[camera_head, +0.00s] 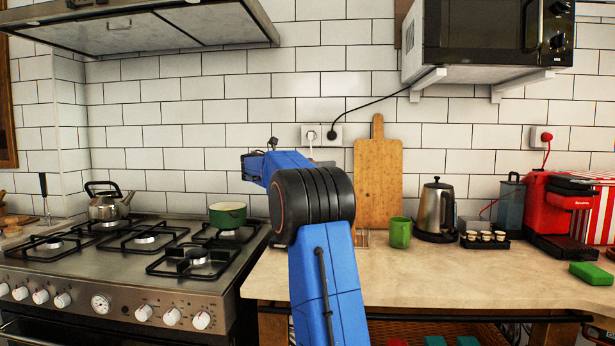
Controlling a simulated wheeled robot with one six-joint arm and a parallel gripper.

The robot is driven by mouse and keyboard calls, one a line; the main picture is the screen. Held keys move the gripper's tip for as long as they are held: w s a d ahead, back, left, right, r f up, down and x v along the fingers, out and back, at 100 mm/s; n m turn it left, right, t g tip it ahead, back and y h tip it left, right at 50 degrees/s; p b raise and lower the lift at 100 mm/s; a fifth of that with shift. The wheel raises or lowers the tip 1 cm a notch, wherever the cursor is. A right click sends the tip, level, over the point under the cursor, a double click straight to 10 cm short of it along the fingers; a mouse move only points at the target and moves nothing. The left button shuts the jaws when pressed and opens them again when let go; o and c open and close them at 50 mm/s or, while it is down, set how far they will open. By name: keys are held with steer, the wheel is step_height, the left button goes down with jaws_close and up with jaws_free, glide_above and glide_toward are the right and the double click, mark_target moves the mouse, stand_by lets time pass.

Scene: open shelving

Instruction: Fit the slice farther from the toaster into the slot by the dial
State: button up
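No toaster and no bread slice can be made out in this view. My blue arm with its thick black joint rises in front of the counter (450,275) and covers the part of it just right of the stove. A small brownish edge (362,238) shows beside the black joint, too little to tell what it is. My arm reaches back and left toward the tiled wall. My gripper's fingers do not show; they are hidden behind my own arm.
A gas stove (130,270) with a kettle (109,203) and green pot (228,214) is at left. A cutting board (378,180), green mug (400,232), electric kettle (435,212), cup tray (485,243) and red coffee machine (556,212) line the counter. A microwave (485,30) hangs above. The counter's front middle is clear.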

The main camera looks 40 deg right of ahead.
steer(key=shift+c, duration=0.3)
steer(key=c, duration=1)
steer(key=shift+c, duration=0.2)
